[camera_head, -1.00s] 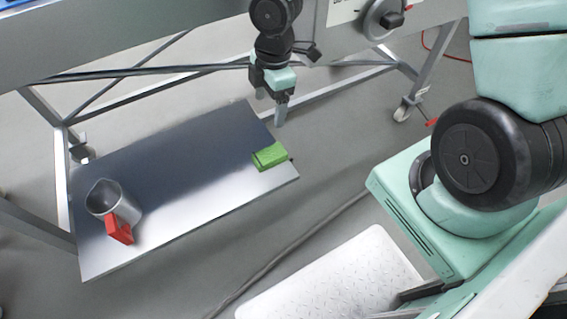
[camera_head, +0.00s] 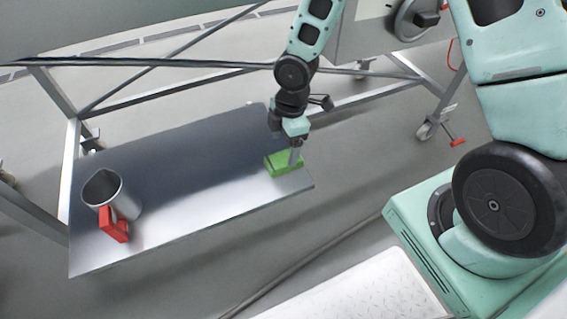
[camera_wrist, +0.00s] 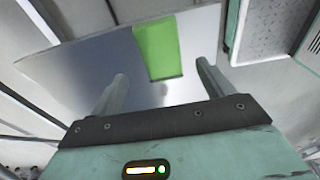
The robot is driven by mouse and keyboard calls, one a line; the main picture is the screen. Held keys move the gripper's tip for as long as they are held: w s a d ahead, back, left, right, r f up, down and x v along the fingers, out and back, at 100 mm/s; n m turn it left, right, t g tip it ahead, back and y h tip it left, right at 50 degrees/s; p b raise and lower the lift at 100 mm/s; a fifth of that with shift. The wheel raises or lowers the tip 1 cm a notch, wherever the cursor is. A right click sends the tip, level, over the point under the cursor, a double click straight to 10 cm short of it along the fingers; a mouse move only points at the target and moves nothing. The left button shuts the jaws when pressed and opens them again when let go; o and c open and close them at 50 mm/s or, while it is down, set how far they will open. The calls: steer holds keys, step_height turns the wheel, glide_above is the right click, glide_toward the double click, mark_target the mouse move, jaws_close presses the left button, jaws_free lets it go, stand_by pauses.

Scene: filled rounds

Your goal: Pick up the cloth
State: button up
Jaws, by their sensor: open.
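The cloth (camera_head: 278,165) is a small green folded block near the right end of a grey metal shelf (camera_head: 180,208). In the wrist view the cloth (camera_wrist: 158,48) lies ahead of the fingers, between their lines. My gripper (camera_head: 296,157) is at the cloth in the head view, pointing down, with a finger covering part of it. In the wrist view my gripper (camera_wrist: 160,85) has its two fingers well apart with nothing between them. I cannot tell whether a finger touches the cloth.
A grey metal cup (camera_head: 103,188) with a red handle-like piece (camera_head: 113,224) stands at the shelf's left end. The frame's legs and crossbars surround the shelf. The shelf's middle is clear. A white textured plate (camera_head: 365,290) is at the bottom.

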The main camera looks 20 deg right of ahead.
mark_target(284, 158)
step_height(284, 158, down, 5)
steer(key=b, duration=0.2)
steer(key=shift+s+a+b, duration=0.1)
steer(key=shift+s+b, duration=0.05)
steer(key=shift+b, duration=0.25)
steer(key=shift+r, duration=0.1)
steer(key=c, duration=1.2)
steer(key=shift+o, duration=0.2)
step_height(284, 158, up, 10)
steer(key=p, duration=0.5)
